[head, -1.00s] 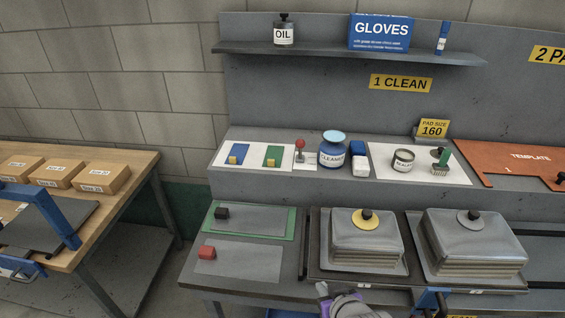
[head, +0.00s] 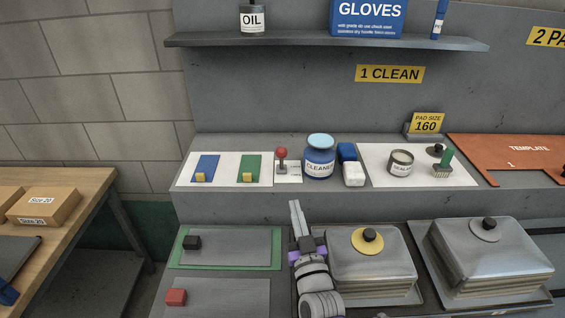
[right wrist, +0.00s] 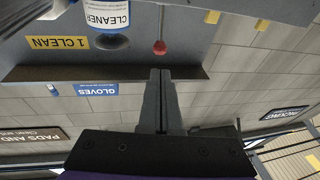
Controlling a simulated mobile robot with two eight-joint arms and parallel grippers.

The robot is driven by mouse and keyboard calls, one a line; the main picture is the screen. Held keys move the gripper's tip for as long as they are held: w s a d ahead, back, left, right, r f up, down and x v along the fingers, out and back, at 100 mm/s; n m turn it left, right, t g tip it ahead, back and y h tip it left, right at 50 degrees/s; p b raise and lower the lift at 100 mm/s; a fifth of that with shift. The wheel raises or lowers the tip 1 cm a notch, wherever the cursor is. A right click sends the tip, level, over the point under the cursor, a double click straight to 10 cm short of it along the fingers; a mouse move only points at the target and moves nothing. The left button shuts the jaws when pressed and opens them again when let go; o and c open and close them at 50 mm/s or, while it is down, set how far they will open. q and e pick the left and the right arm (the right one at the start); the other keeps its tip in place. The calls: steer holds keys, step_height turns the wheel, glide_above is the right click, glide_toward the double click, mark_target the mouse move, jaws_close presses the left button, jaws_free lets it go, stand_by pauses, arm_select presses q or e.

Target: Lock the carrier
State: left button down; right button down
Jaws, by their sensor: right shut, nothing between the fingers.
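A small lever with a red knob (head: 281,153) stands on a white plate on the raised ledge. In the right wrist view, which is upside down, the red knob (right wrist: 160,47) is just beyond the fingertips, apart from them. My right gripper (head: 295,203) is shut and empty, pointing up toward the ledge, below the lever. A dark tray (head: 414,270) on the bench holds a metal-topped stack with a yellow disc and black knob (head: 368,240); my right arm covers its left side. No part is labelled as the carrier. My left gripper is out of view.
A cleaner jar (head: 320,160) stands close right of the lever; blue (head: 206,166) and green (head: 249,167) pads lie left of it. A second metal-topped stack (head: 490,255) is at right. A green-edged plate (head: 230,247) lies left of my arm. Space above the ledge is open.

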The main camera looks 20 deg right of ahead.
steer(key=w, duration=0.1)
steer(key=p, duration=0.2)
glide_toward(281, 161)
steer(key=w+r, duration=0.4)
steer(key=shift+w+d+r, duration=0.1)
steer(key=shift+d+r, duration=0.05)
steer(key=shift+r, duration=0.15)
steer(key=shift+r, duration=0.1)
